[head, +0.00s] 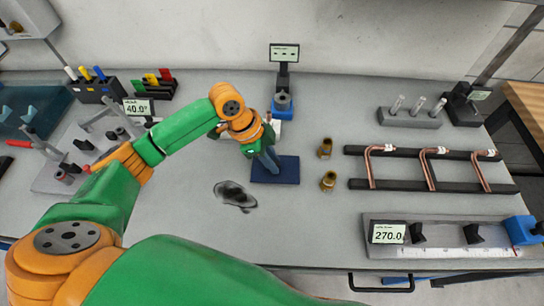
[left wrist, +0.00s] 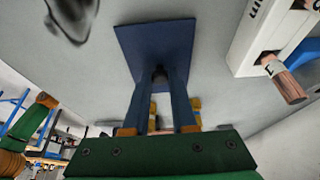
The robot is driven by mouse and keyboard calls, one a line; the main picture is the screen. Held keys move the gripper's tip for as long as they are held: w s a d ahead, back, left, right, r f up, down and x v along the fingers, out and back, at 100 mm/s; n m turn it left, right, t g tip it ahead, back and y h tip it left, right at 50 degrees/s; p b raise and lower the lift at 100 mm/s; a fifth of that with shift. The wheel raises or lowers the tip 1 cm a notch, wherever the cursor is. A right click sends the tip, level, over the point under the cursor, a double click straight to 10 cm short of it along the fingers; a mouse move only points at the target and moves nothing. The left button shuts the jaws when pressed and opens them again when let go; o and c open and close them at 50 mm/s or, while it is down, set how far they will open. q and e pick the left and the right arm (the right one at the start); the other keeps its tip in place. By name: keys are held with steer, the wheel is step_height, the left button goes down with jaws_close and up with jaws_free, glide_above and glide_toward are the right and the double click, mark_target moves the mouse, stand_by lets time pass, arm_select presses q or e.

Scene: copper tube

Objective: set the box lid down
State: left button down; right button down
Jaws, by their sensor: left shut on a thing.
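The box lid is a dark blue square plate (head: 287,172) over the middle of the bench. In the left wrist view the lid (left wrist: 150,40) has a small dark knob (left wrist: 159,73) between my blue fingers. My left gripper (head: 270,163) reaches down onto it from above and is shut on this knob. The lid looks flat; whether it touches the bench or hangs just above it I cannot tell. My right gripper is not in view.
A dark glossy patch (head: 235,195) lies left of the lid. Two brass fittings (head: 326,148) stand to its right, before a rack of copper tubes (head: 430,170). A display stand (head: 283,100) is behind. A measuring rail (head: 450,236) is at front right. The bench just in front is clear.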

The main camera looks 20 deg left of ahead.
arm_select(q)
steer(key=shift+f, duration=0.25)
steer(key=c, duration=0.7)
jaws_free()
steer(key=shift+r, duration=0.1)
steer(key=v, duration=1.2)
steer(key=shift+b, duration=0.4)
